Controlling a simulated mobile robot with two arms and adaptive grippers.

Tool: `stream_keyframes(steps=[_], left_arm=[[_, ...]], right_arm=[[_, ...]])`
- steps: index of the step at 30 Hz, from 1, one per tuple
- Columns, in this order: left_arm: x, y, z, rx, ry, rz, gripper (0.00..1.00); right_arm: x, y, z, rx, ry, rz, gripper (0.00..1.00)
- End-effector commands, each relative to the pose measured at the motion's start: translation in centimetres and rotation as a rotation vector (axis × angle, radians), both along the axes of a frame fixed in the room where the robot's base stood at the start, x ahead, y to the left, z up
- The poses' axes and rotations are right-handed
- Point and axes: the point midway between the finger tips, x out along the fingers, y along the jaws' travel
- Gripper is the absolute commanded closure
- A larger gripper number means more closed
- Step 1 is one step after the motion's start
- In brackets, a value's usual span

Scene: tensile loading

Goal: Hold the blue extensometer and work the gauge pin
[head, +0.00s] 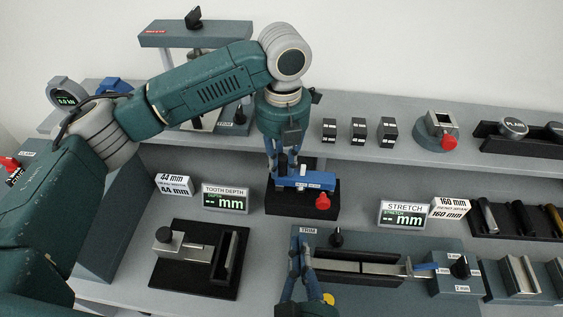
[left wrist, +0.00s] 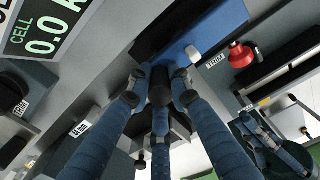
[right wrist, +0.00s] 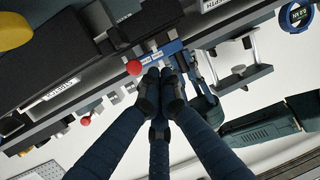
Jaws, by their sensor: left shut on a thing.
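The blue extensometer (head: 318,180) lies across a black block (head: 275,207) at the middle of the bench. It also shows in the left wrist view (left wrist: 215,18), with a small white peg on it. My left gripper (head: 281,170) points down over its left part and is shut on its black upright grip (left wrist: 160,82). A red knob (head: 322,201), perhaps the gauge pin's, sits at the extensometer's front right; it shows in the right wrist view (right wrist: 134,68). My right gripper (head: 301,240) is in front of the block, fingertips together and empty, apart from the red knob.
A TRIM fixture (head: 350,256) with a long metal strip lies in front, beside my right gripper. A black clamp fixture (head: 196,262) stands at front left. TOOTH DEPTH (head: 226,197) and STRETCH (head: 402,214) displays flank the extensometer. A raised shelf with small black blocks (head: 358,131) runs behind.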

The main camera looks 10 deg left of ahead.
Motion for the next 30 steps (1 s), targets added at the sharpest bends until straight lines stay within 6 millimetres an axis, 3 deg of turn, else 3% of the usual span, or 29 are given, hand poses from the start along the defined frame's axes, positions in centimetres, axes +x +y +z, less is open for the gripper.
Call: stream_keyframes(steps=[3, 7, 21, 30], left_arm=[[0.0, 0.0, 0.1, -0.001, -0.002, 0.0, 1.0], [0.0, 0.0, 0.1, -0.001, -0.002, 0.0, 1.0], [0.0, 0.0, 0.1, -0.001, -0.002, 0.0, 1.0], [0.0, 0.0, 0.1, -0.001, -0.002, 0.0, 1.0]], right_arm=[[0.0, -2.8, 0.0, 0.011, 0.032, -0.083, 1.0], [0.1, -4.2, -0.1, 0.016, 0.047, -0.125, 1.0], [4.7, -4.3, -1.2, 0.016, 0.046, -0.129, 1.0], [5.8, -4.2, -1.6, 0.017, 0.05, -0.128, 1.0]])
